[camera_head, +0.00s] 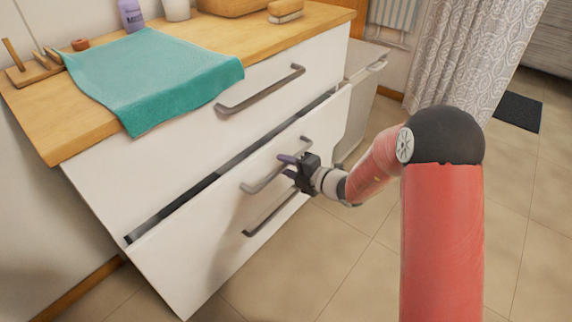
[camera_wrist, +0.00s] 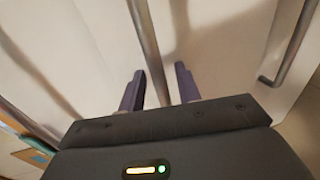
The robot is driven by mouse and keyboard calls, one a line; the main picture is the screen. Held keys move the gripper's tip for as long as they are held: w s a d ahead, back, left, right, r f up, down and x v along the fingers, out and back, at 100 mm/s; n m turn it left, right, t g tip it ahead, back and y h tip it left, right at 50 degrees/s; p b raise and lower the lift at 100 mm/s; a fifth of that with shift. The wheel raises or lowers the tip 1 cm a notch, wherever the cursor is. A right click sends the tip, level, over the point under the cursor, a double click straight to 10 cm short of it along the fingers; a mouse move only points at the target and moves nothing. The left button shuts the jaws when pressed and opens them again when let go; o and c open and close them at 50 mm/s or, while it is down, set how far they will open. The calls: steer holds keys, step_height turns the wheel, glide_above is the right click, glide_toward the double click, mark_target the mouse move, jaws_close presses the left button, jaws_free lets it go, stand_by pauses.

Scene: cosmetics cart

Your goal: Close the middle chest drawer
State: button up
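The white chest's middle drawer (camera_head: 215,195) stands slightly open, with a dark gap along its top edge. Its grey bar handle (camera_head: 256,184) is beside my gripper (camera_head: 287,166), which reaches in from the right. In the wrist view the handle (camera_wrist: 149,50) runs between the two purple fingers of my gripper (camera_wrist: 160,88). The fingers are apart, with space visible on both sides of the bar. Whether either finger touches the drawer front is not clear.
The top drawer's handle (camera_head: 262,90) is above, and the lower handle (camera_head: 272,214) is below my gripper. A teal towel (camera_head: 155,75) hangs over the wooden countertop's edge (camera_head: 325,18). A patterned curtain (camera_head: 465,50) hangs at the right. The tiled floor (camera_head: 320,265) in front is clear.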

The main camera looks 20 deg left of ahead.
mark_target(274, 159)
steer(key=shift+w+a, duration=0.15)
steer(key=shift+a, duration=0.2)
jaws_close()
steer(key=x, duration=0.4)
steer(key=shift+a+r, duration=0.1)
steer(key=shift+r, duration=0.35)
jaws_free()
steer(key=shift+w+a, duration=0.1)
steer(key=shift+a, duration=0.1)
